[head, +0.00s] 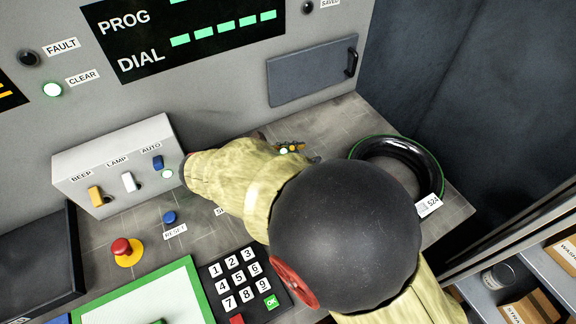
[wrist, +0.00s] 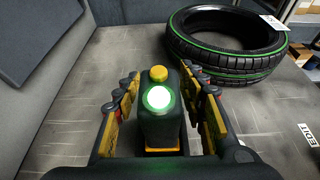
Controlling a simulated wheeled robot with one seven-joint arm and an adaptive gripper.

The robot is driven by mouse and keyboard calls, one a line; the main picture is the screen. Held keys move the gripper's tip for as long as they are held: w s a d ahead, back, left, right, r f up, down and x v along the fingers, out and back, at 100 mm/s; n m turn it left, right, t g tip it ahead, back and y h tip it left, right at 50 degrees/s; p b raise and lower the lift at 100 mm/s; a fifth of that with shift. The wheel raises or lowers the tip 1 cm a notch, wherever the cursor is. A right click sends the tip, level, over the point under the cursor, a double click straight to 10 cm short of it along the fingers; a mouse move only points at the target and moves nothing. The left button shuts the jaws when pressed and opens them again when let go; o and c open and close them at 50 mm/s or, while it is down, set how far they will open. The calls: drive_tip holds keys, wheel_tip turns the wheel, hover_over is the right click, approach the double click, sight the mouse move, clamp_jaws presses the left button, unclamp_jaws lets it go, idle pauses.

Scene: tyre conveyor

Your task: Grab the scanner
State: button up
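The scanner (wrist: 160,125) stands upright on the grey counter in the middle of the wrist view. It has a dark body, a yellow knob on top and a glowing white-green lamp facing me. My gripper (wrist: 161,84) has its yellow-padded fingers spread to the left and right of the scanner. Narrow gaps seem to show on both sides; I cannot tell whether a fingertip touches it. In the head view my arm hides most of the gripper and scanner; only a small green glow with yellow bits shows beyond the forearm.
A black tyre with a green stripe (wrist: 228,45) lies on the counter behind and right of the scanner; it also shows in the head view (head: 425,160). A switch box (head: 120,165), red stop button (head: 121,247) and keypad (head: 240,280) are left of and below my arm.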

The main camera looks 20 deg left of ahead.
drive_tip(key=c, duration=1)
